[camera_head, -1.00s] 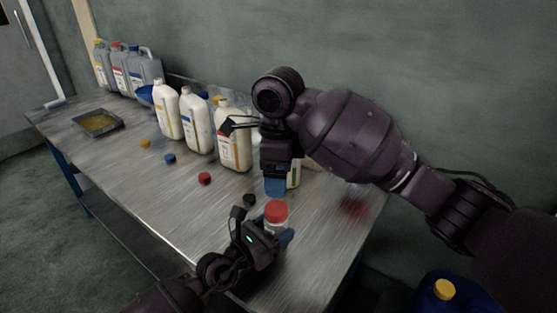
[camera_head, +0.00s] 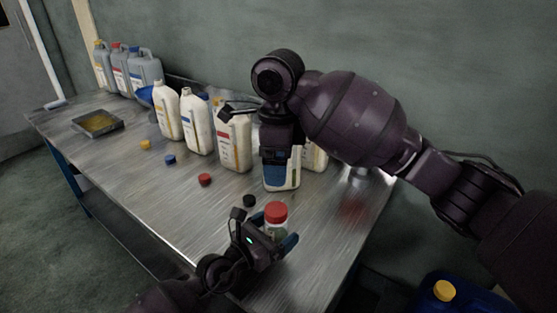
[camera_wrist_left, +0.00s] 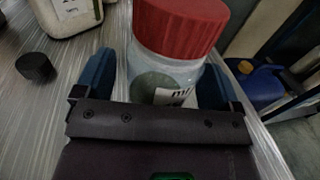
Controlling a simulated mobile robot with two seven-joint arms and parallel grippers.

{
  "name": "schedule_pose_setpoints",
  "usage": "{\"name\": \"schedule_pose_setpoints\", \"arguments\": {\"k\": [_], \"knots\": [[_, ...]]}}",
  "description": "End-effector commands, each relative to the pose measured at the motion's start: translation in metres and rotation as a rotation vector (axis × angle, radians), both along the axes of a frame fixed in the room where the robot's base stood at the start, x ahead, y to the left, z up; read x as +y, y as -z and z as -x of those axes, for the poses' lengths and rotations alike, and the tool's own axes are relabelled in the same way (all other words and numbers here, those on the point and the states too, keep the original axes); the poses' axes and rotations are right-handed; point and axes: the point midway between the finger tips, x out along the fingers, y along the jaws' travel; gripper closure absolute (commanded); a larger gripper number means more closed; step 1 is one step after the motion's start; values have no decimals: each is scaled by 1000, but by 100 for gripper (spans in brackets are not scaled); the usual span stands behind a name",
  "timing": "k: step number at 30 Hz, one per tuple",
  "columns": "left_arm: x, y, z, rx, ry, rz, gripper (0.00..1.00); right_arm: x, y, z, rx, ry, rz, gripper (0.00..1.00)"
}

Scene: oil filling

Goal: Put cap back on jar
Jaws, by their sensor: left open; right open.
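A clear jar (camera_head: 275,231) with a pale label stands near the table's front right edge. Its red cap (camera_head: 276,210) sits on top and looks level. In the left wrist view the ribbed cap (camera_wrist_left: 181,25) covers the mouth of the jar (camera_wrist_left: 165,67). My left gripper (camera_head: 270,241) is open, with its blue fingers on either side of the jar's lower body; contact cannot be told. My right gripper (camera_head: 281,170) is open and empty above and behind the jar, clear of the cap, in front of a white bottle.
White bottles (camera_head: 234,140) stand along the table's back. Loose black (camera_head: 249,201), red (camera_head: 204,180), blue (camera_head: 169,159) and yellow (camera_head: 145,145) caps lie on the table (camera_head: 130,185). A tray (camera_head: 97,123) is at far left.

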Motion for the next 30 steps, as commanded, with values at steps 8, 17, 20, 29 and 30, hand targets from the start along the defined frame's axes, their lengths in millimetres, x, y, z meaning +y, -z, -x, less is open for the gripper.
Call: {"name": "schedule_pose_setpoints", "arguments": {"k": [8,17,20,29,30], "knots": [[11,0,9,-1,-1,-1,11,0,-3,0,-3,0,0,20],[50,1,46,2,0,-2,11,0,-3,0,-3,0,-1,20],[61,1,57,1,0,-3,11,0,-1,0,-1,0,0,20],[78,1,74,1,0,0,11,0,5,-1,5,0,0,20],[79,0,74,1,0,0,11,0,5,-1,5,0,0,20]]}}
